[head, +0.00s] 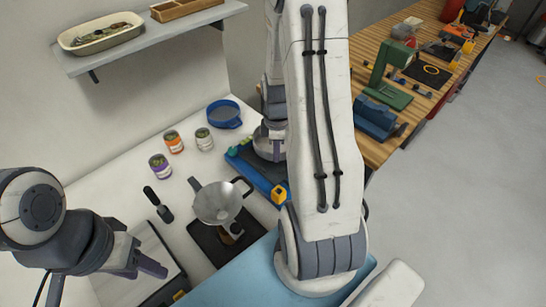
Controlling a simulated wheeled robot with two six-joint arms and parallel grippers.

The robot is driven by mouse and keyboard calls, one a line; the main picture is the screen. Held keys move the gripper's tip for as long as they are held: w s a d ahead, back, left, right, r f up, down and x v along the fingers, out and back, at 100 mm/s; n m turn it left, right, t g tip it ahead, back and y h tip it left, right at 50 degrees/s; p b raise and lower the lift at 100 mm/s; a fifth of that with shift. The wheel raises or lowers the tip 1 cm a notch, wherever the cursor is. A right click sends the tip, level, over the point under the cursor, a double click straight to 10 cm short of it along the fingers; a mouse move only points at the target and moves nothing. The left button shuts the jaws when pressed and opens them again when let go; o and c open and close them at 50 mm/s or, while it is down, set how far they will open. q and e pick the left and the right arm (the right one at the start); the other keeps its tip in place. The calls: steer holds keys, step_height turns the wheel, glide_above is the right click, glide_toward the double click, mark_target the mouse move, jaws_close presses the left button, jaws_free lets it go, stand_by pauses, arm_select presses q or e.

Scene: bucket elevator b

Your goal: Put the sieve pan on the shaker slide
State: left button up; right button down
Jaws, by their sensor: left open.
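A round blue pan (224,113), which looks like the sieve pan, stands on the white counter near the back wall. A long blue base (252,172) with green and yellow parts, which may be the shaker slide, lies in front of it, partly hidden behind my right arm. The blue pan is apart from this base. My left gripper (142,247) is open and empty at the lower left, well away from the blue pan.
A grey metal pan (218,202) with handles sits over a black mat. Several cans (174,142) and a dark-handled tool (158,204) stand or lie nearby. A shelf (150,45) overhangs the back. A wooden bench (420,85) with tools is at right.

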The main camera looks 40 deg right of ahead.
steer(key=shift+w+a+f, duration=0.1)
steer(key=shift+w+f, duration=0.25)
steer(key=shift+w, duration=0.25)
step_height(320, 180, down, 4)
steer(key=shift+r+p, duration=0.15)
steer(key=shift+p, duration=0.6)
steer(key=shift+f, duration=0.2)
steer(key=shift+f, duration=0.15)
steer(key=c, duration=1.1)
jaws_free()
steer(key=shift+o, duration=0.2)
